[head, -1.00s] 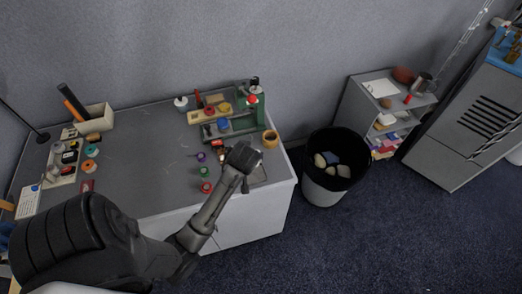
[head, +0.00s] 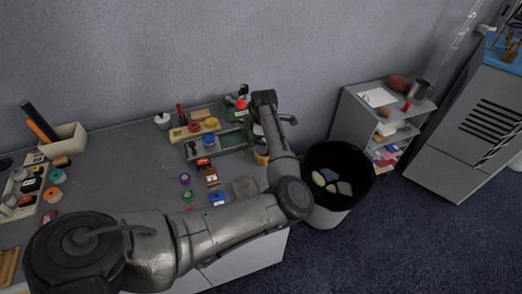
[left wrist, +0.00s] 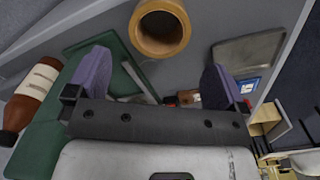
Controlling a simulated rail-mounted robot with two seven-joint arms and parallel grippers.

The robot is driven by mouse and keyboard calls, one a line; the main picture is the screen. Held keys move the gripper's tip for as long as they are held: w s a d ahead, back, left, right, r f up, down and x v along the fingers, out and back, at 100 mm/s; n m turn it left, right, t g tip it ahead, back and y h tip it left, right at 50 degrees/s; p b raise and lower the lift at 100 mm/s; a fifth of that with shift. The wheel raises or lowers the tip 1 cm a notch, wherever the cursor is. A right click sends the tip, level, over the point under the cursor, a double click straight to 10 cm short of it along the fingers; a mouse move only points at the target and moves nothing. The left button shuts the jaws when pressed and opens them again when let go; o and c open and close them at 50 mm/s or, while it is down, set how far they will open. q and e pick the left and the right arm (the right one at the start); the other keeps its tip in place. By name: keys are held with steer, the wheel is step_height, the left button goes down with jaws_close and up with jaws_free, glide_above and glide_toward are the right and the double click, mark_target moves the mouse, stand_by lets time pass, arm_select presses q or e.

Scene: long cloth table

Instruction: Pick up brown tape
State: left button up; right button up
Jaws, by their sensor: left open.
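The brown tape (left wrist: 181,14) is an upright-looking ring in the left wrist view, just beyond and between the fingers of my left gripper (left wrist: 157,80). The gripper is open, and nothing is between its two purple-grey fingertips. In the head view the tape (head: 260,158) shows only as a small sliver beside my arm, which hides most of it. My left arm crosses the table's right end there, its hand (head: 268,102) near the far right corner. My right gripper is in neither view.
A green rack (head: 232,141) with coloured items stands left of the tape; a brown bottle (left wrist: 30,98) lies at the left of the wrist view. A grey square plate (left wrist: 247,52) is to the tape's right. A black bin (head: 340,172) stands beyond the table's right edge.

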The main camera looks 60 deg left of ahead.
arm_select(q)
steer(key=shift+d+f, duration=0.15)
steer(key=shift+f, duration=0.6)
steer(key=shift+d+f, duration=0.1)
steer(key=shift+f, duration=0.6)
steer(key=f, duration=0.2)
steer(key=f+b, duration=0.1)
steer(key=f, duration=0.1)
steer(key=shift+w+a+f, duration=0.15)
steer(key=shift+w+f, duration=0.05)
steer(key=shift+f, duration=0.2)
steer(key=c, duration=1)
